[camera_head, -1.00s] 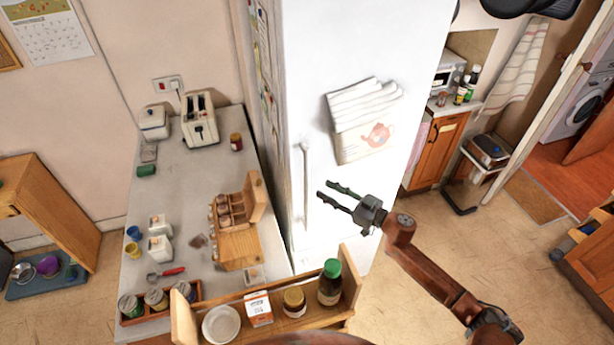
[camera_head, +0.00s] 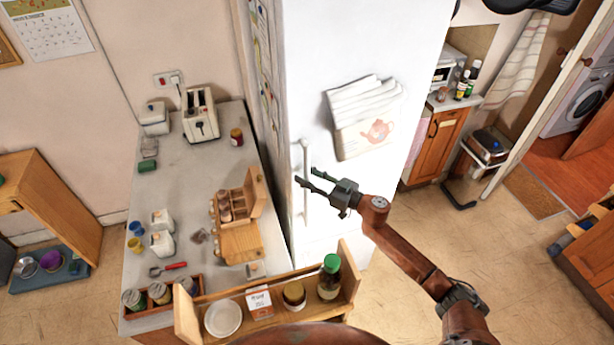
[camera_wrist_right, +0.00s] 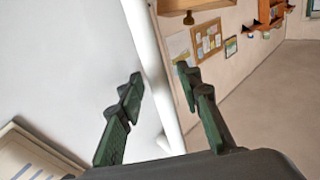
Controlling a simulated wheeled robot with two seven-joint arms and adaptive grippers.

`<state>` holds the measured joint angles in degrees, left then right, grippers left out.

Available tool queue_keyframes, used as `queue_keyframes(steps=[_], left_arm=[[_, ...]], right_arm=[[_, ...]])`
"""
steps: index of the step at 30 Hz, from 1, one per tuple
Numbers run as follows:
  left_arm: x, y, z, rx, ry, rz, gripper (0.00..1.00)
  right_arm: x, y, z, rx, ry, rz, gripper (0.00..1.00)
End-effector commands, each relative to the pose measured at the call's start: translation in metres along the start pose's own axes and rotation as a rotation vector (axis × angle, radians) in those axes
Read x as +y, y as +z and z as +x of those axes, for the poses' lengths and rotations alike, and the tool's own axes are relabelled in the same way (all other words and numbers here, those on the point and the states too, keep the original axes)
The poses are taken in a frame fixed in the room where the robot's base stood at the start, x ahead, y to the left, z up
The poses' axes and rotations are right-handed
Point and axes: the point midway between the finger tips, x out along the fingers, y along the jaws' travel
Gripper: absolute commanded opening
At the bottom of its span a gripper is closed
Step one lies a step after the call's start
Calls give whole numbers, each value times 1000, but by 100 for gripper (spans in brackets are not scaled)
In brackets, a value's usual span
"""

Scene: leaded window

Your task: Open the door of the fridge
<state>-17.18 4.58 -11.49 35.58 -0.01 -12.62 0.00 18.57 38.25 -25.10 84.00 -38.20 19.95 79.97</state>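The white fridge (camera_head: 360,60) stands upright in the middle of the head view, with its door shut. Its handle (camera_head: 305,205) is a slim white vertical bar near the door's left edge. My right gripper (camera_head: 305,177) is open at the handle, its two fingers reaching in from the right. In the right wrist view the handle (camera_wrist_right: 150,55) runs slanting between the spread fingers of the gripper (camera_wrist_right: 160,75). I cannot tell whether a finger touches it. My left gripper is not in view.
A tea towel (camera_head: 365,115) hangs on the fridge door. A counter (camera_head: 190,190) with a toaster, canisters and a spice rack stands left of the fridge. A wooden shelf (camera_head: 350,290) with a bottle and jars is in front below. Open floor (camera_head: 400,270) lies to the right.

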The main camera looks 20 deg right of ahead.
Motion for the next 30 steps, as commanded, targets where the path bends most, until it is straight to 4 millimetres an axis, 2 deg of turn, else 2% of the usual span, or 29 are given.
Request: queue_keyframes(steps=[2,14,30], left_arm=[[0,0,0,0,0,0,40],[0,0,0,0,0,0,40],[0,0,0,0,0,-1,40]], right_arm=[[0,0,0,0,0,0,28],[0,0,0,0,0,0,0],[0,0,-1,0,-1,0,0]])
